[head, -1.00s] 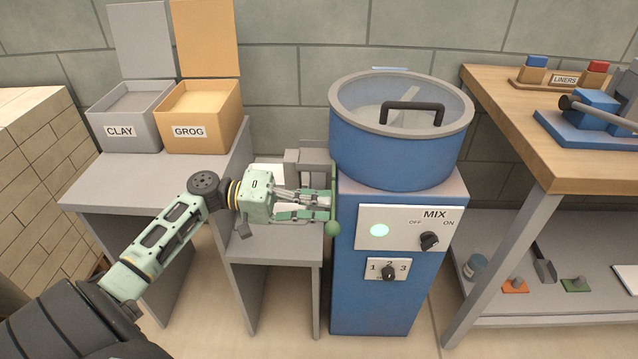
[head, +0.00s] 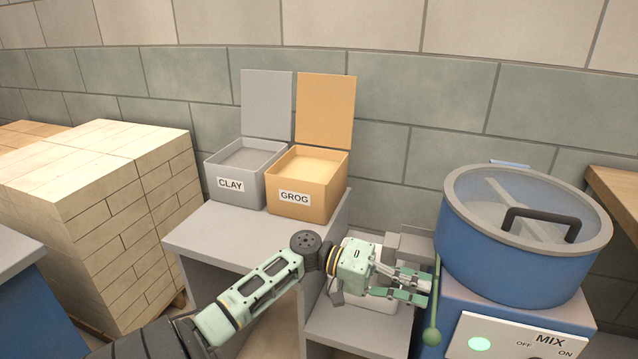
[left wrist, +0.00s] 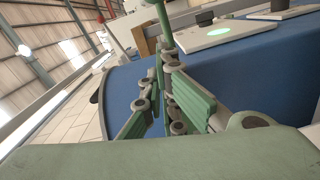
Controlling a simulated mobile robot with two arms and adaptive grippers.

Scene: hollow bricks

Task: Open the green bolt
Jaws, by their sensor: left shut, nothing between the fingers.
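A green rod with a ball at its lower end (head: 433,308) hangs upright at the left side of the blue mixer (head: 510,255). It is the only bolt-like green part I see. In the left wrist view the green rod (left wrist: 164,28) runs up beyond my fingertips. My left gripper (head: 426,288) reaches in from the left, with its fingertips right beside the rod. Its fingers are shut with nothing between them. Whether the fingertips touch the rod, I cannot tell. In the left wrist view the fingers (left wrist: 162,85) point toward the mixer. My right gripper is not in view.
A grey CLAY bin (head: 240,187) and an orange GROG bin (head: 306,195), lids up, stand on a grey table (head: 205,240). A white object (head: 362,303) sits below my left gripper. Pale bricks (head: 105,215) are stacked at the left. A wooden worktop (head: 615,195) is at the right.

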